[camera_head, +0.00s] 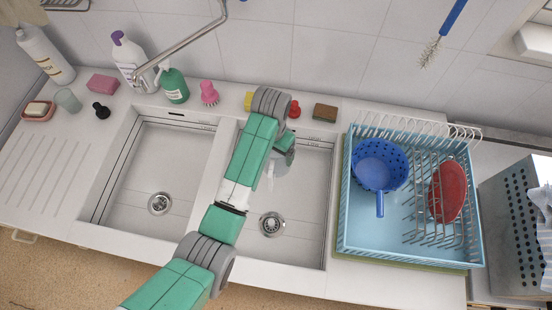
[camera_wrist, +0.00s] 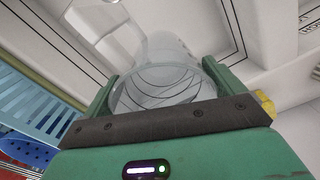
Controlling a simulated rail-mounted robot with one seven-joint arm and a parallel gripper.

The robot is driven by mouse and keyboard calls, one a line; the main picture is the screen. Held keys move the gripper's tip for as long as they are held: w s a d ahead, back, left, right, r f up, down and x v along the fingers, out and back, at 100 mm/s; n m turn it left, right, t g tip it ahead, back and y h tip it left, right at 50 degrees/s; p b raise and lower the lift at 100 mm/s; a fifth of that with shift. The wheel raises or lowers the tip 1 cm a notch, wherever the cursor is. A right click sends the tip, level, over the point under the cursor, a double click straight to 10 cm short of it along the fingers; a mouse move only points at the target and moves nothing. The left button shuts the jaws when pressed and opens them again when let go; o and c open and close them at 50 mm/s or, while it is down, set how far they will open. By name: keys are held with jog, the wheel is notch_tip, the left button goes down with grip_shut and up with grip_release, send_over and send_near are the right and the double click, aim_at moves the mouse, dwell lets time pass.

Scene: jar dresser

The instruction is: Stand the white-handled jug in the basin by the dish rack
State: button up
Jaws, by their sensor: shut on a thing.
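The jug (camera_wrist: 165,75) is clear and see-through, with a pale white handle (camera_wrist: 125,35) at its upper left in the wrist view. My gripper (camera_wrist: 160,88) is shut on the jug, with a green finger on each side of it. In the head view, my arm covers most of the gripper and jug, and only a pale bit shows beside the forearm, over the right basin. This basin (camera_head: 305,215), next to the dish rack (camera_head: 340,235), is white with a round drain. Whether the jug touches the basin floor cannot be told.
The light blue rack holds a blue colander (camera_head: 372,172) and a red bowl (camera_head: 447,190). The left basin (camera_head: 160,165) is empty. Bottles, brushes and sponges line the back ledge, and the faucet (camera_head: 185,45) reaches over the left basin. The right basin's floor looks clear.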

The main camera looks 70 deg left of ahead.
notch_tip(320, 180, down, 10)
jog(key=shift+w+r+b, duration=0.1)
jog(key=shift+b, duration=0.8)
jog(key=shift+f, duration=0.25)
jog(key=o, duration=1)
notch_tip(320, 180, up, 12)
jog(key=shift+r+p, duration=0.25)
jog(key=shift+p, duration=0.8)
